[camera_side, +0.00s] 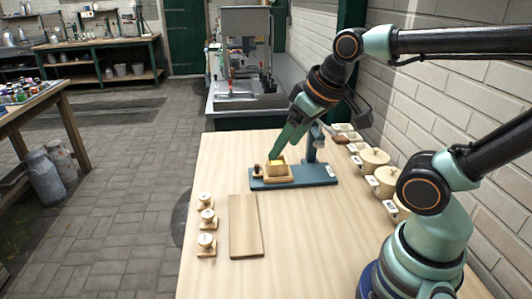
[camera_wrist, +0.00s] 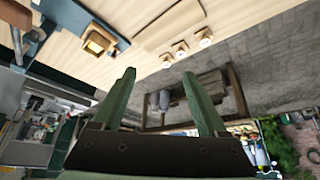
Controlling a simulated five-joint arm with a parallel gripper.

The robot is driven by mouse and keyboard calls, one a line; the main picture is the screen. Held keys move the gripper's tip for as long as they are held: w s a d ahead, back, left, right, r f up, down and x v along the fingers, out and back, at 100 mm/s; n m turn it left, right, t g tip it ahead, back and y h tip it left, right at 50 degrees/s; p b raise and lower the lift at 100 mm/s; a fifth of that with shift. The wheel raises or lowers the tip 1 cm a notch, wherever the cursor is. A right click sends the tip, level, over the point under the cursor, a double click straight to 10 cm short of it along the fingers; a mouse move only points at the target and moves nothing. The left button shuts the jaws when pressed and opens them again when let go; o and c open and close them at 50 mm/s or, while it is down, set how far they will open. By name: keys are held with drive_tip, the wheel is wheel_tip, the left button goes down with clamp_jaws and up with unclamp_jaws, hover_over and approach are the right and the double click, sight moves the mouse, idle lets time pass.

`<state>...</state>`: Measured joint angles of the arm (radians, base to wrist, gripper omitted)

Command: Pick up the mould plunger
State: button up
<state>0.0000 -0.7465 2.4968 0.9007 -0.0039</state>
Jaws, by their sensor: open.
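A wooden mould box (camera_side: 279,174) with a yellow block inside sits on a blue base (camera_side: 318,175); the box also shows in the wrist view (camera_wrist: 98,43). A small dark brown knob (camera_side: 257,170) stands against the box's left side and looks like the mould plunger's handle, though I cannot be sure. My gripper (camera_side: 276,156) appears just above or behind the box in the side view, its fingers partly overlapping it. In the wrist view my green fingers (camera_wrist: 158,75) are spread apart with nothing between them.
Several wooden stamps (camera_side: 207,216) stand in a row along the left edge, beside a flat board (camera_side: 245,226). A blue post (camera_side: 314,145) rises behind the base. Lidded pots (camera_side: 375,159) line the wall side. The front middle of the table is clear.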

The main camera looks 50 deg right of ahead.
drive_tip(key=w+r+n+g, duration=0.2)
drive_tip(key=w+n, duration=0.3)
drive_tip(key=w, duration=0.2)
drive_tip(key=n+g, duration=0.4)
drive_tip(key=n, duration=0.9)
hover_over(204, 196)
wheel_tip(204, 196, down, 13)
drive_tip(key=f, duration=0.5)
drive_tip(key=shift+s+f, duration=0.25)
drive_tip(key=shift+f, duration=0.05)
drive_tip(key=shift+m, duration=0.3)
drive_tip(key=shift+w+f, duration=0.15)
drive_tip(key=shift+f, duration=1.4)
drive_tip(key=shift+w+f, duration=0.1)
drive_tip(key=shift+f, duration=1.45)
clamp_jaws()
